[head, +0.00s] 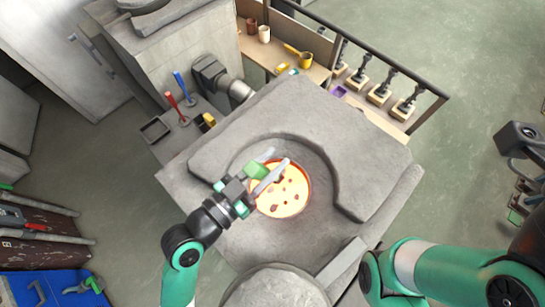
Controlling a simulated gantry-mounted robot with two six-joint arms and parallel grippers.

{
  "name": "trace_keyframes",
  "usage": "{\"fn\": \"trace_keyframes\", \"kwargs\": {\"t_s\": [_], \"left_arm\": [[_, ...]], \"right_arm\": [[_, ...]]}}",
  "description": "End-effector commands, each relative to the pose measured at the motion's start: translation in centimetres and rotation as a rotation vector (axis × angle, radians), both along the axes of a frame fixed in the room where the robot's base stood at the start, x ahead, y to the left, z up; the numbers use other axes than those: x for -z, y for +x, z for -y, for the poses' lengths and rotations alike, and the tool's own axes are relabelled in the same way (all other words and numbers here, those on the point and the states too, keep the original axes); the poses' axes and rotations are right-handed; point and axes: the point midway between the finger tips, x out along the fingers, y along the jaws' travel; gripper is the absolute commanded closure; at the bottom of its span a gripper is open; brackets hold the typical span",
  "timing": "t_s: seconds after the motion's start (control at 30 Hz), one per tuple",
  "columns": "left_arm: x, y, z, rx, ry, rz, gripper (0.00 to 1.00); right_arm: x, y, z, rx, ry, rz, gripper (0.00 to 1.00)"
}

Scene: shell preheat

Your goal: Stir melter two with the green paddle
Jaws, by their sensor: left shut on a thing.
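My left gripper (268,168) is shut on the green paddle (256,170), whose green block shows between the two pale fingers. The gripper is above the left part of a round melter opening (295,203), which holds a glowing yellow melt with several dark reddish lumps. The paddle's lower part is hidden by the fingers, so I cannot tell whether it touches the melt. No number shows on the melter. My right arm comes in at the lower right; its gripper is out of view.
A raised grey stone rim (345,190) curves around the opening. A red paddle (176,108) and a blue paddle (184,88) stand on the left ledge beside a dark tray (155,130). A shelf with cups (264,34) and a railing (385,68) lie behind.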

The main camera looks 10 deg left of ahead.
Motion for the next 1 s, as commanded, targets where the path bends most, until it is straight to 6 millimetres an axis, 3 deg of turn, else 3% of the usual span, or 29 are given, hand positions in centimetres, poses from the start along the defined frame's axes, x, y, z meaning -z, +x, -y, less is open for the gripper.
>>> {"fn": "trace_keyframes", "kwargs": {"t_s": [0.23,1.0], "left_arm": [[2.3,0.0,0.0,-0.001,-0.001,-0.001,1.0],[10.6,0.0,0.0,0.0,-0.001,0.002,1.0]], "right_arm": [[1.0,0.0,0.0,0.0,0.0,0.0,0.5],[9.1,0.0,0.0,0.0,0.0,0.0,0.5]]}}
